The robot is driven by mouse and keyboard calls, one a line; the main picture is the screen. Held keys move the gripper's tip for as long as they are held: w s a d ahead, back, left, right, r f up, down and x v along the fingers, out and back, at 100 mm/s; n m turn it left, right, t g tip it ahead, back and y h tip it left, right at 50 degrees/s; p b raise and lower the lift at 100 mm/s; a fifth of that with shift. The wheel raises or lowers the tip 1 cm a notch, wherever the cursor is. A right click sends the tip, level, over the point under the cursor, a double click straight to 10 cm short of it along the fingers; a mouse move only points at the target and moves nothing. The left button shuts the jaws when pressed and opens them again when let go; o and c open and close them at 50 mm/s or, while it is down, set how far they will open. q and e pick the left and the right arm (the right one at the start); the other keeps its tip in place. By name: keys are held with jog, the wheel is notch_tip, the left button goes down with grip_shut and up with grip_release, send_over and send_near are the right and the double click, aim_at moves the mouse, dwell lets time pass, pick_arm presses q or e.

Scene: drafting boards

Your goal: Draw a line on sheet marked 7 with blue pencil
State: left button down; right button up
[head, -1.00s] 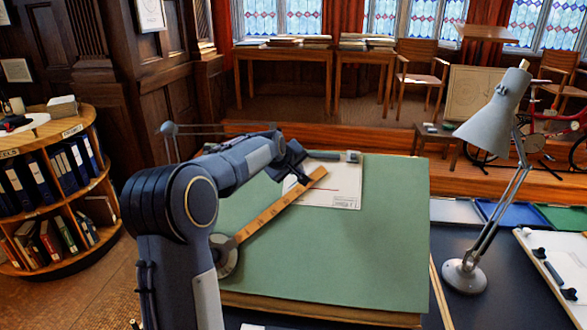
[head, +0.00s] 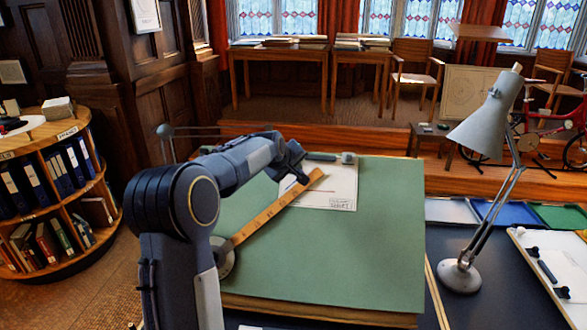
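A white sheet (head: 340,192) lies at the top of the green drafting board (head: 340,250), with a small title block at its lower right corner. Any number on it is too small to read. A wooden ruler (head: 268,213) runs diagonally across the board from a round grey head (head: 222,258), its upper end over the sheet. My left gripper (head: 297,177) is at the sheet's left part, beside the ruler's upper end. Its fingers are dark and small, so I cannot tell if they are shut or hold a pencil. No blue pencil can be made out. My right gripper is not in view.
A grey desk lamp (head: 488,125) stands right of the board on the dark table (head: 505,295). White, blue (head: 507,213) and green trays line the table's back edge. A white board (head: 555,262) with dark items is at far right. A round bookshelf (head: 65,190) stands left.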

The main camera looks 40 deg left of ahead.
pick_arm(q)
jog(key=shift+w+d+r+p, duration=0.15)
jog(key=shift+w+r+p, duration=0.05)
jog(key=shift+w+p, duration=0.1)
jog(key=shift+w+d, duration=0.1)
jog(key=shift+w, duration=0.05)
jog(key=shift+w+d+r+p, duration=0.1)
jog(key=shift+w+r+p, duration=0.1)
jog(key=shift+p, duration=0.2)
dwell(0.3)
jog(key=shift+w+d, duration=0.1)
jog(key=shift+w, duration=0.05)
jog(key=shift+w+d+r+p, duration=0.15)
jog(key=shift+r+p, duration=0.1)
jog(key=shift+p, duration=0.15)
jog(key=shift+w+r, duration=0.1)
jog(key=shift+w, duration=0.15)
dwell(0.5)
jog(key=shift+w+d+p+v, duration=0.1)
jog(key=shift+d+p+v, duration=0.1)
jog(key=shift+v, duration=0.6)
jog(key=shift+w+d+p+v, duration=0.1)
jog(key=shift+p+v, duration=0.15)
jog(key=shift+v, duration=0.6)
jog(key=shift+w+d+p+v, duration=0.1)
jog(key=shift+d+p+v, duration=0.1)
jog(key=shift+v, duration=0.6)
